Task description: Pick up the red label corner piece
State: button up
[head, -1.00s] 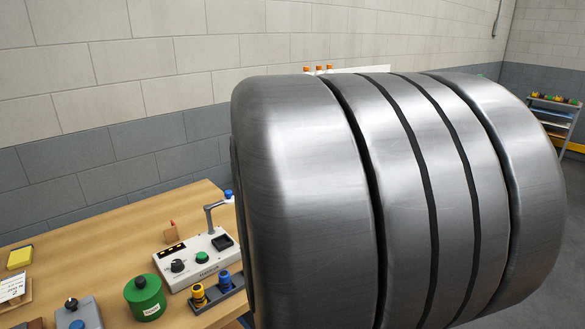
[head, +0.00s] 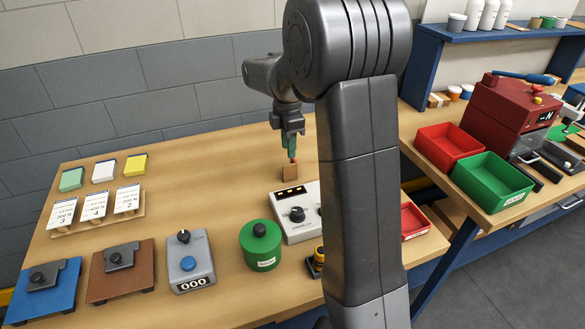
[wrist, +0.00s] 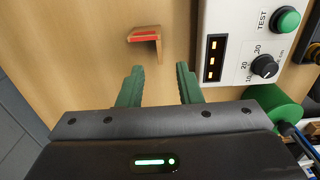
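The red label corner piece (wrist: 147,42) is a small brown, wood-coloured angle piece with a red strip on its top. It stands on the wooden table, just beyond my fingertips in the wrist view. My gripper (wrist: 158,70) has two green fingers set apart, with nothing between them. In the head view the corner piece (head: 290,173) stands behind the white test box, and my gripper (head: 291,153) points down close above it. My fingers partly overlap the red label there, and I cannot tell whether they touch it.
The white test box (head: 290,222) with knobs stands close in front of the piece. A green canister (head: 261,248) and a grey counter box (head: 190,262) are nearer. Label cards (head: 95,207) stand at left. Red and green bins (head: 450,150) are at right. The table behind the piece is clear.

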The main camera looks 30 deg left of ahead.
aim_at(290, 165)
jog(key=f, duration=0.9)
jog(key=shift+w+d+f+p, duration=0.1)
jog(key=shift+w+f+p, duration=0.1)
jog(key=shift+f+p, duration=0.15)
grip_shut()
